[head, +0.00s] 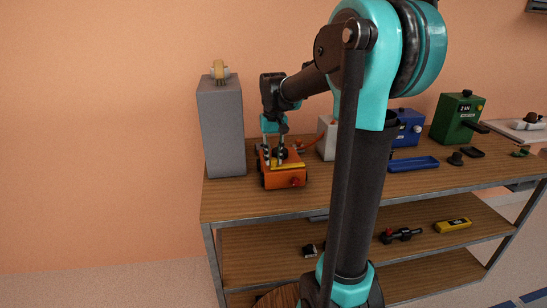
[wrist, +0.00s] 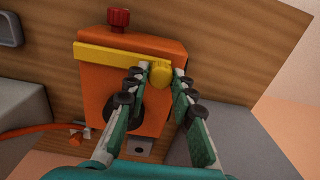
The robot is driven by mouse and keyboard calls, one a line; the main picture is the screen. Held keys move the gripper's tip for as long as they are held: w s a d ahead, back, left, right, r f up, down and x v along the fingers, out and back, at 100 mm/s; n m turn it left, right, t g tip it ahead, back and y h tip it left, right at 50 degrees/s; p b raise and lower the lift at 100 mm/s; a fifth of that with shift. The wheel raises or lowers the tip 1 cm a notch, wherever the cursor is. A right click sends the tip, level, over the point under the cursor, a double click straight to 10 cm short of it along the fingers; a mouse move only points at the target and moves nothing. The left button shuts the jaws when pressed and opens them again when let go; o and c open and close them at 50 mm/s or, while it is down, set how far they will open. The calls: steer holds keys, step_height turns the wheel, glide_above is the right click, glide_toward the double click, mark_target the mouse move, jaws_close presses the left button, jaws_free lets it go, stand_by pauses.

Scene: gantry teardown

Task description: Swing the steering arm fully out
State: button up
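The orange machine (head: 287,178) sits on the workbench top with the yellow steering arm (head: 289,166) across it. In the wrist view the steering arm (wrist: 107,56) is a flat yellow bar along one edge of the orange housing (wrist: 115,87). A round yellow knob (wrist: 160,76) is at its right end. My gripper (wrist: 164,70) has its fingertips on either side of this knob. The left fingertip is close to the knob and a narrow gap shows at the right one. Contact is hard to tell. A red knob (wrist: 118,19) stands on the housing's far side.
A tall grey block (head: 221,128) stands left of the machine. A white box (head: 327,138) with an orange cable is behind it. Blue (head: 409,127) and green (head: 459,118) boxes and a blue tray (head: 414,165) are to the right. Lower shelves hold a yellow tool (head: 453,226).

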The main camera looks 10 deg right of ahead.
jaws_close()
steer(key=shift+s, duration=0.1)
steer(key=shift+s+d+n, duration=0.1)
steer(key=shift+s+n, duration=0.75)
steer(key=shift+n, duration=0.15)
steer(key=s+d+n, duration=0.8)
steer(key=d+n, duration=0.1)
steer(key=n, duration=0.7)
steer(key=shift+d, duration=0.4)
steer(key=shift+s, duration=0.1)
steer(key=o, duration=0.6)
jaws_free()
